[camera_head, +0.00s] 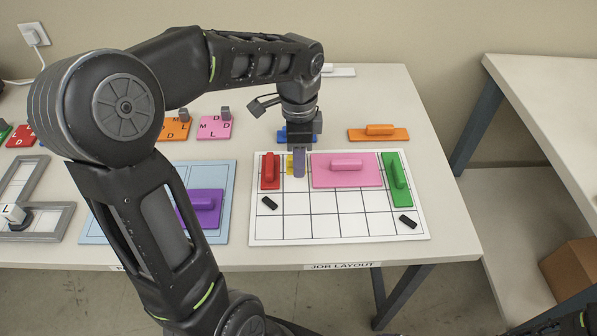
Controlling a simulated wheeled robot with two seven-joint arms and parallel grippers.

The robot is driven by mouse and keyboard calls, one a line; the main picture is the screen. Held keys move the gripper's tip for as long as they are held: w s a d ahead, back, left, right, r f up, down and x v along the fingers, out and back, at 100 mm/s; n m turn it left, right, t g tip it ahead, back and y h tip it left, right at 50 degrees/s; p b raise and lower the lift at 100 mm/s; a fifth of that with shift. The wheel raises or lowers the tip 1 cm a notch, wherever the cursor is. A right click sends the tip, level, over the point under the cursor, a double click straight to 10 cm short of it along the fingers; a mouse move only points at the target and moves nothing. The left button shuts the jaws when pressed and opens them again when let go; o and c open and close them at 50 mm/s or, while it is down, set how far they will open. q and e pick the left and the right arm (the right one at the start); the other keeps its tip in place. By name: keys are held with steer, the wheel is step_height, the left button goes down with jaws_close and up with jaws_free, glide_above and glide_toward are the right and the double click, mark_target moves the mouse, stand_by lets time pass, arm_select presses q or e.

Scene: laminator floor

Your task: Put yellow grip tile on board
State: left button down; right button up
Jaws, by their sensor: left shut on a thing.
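The white gridded board (275,228) lies on the table, with "JOB LAYOUT" on the edge below it. The yellow grip tile (290,163) shows only in part, at the board's top row between the red tile (270,170) and the pink tile (346,177). My left gripper (298,172) points down over it and is shut on it, covering most of it. Whether the tile rests on the board or hangs just above it I cannot tell. My right gripper is out of view.
A green tile (396,180) and two small black pieces (408,221) are on the board. A purple tile (205,206) lies on a light blue board (226,173). Blue (283,135) and orange (378,133) tiles lie behind. Lower board cells are mostly clear.

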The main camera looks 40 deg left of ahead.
mark_target(298, 182)
arm_select(q)
steer(key=shift+f, duration=2.45)
steer(key=shift+f, duration=0.2)
steer(key=c, duration=1.1)
jaws_free()
steer(key=shift+c, duration=0.2)
steer(key=shift+r, duration=0.1)
step_height(298, 182, up, 12)
steer(key=shift+r+p, duration=0.15)
steer(key=shift+p, duration=0.15)
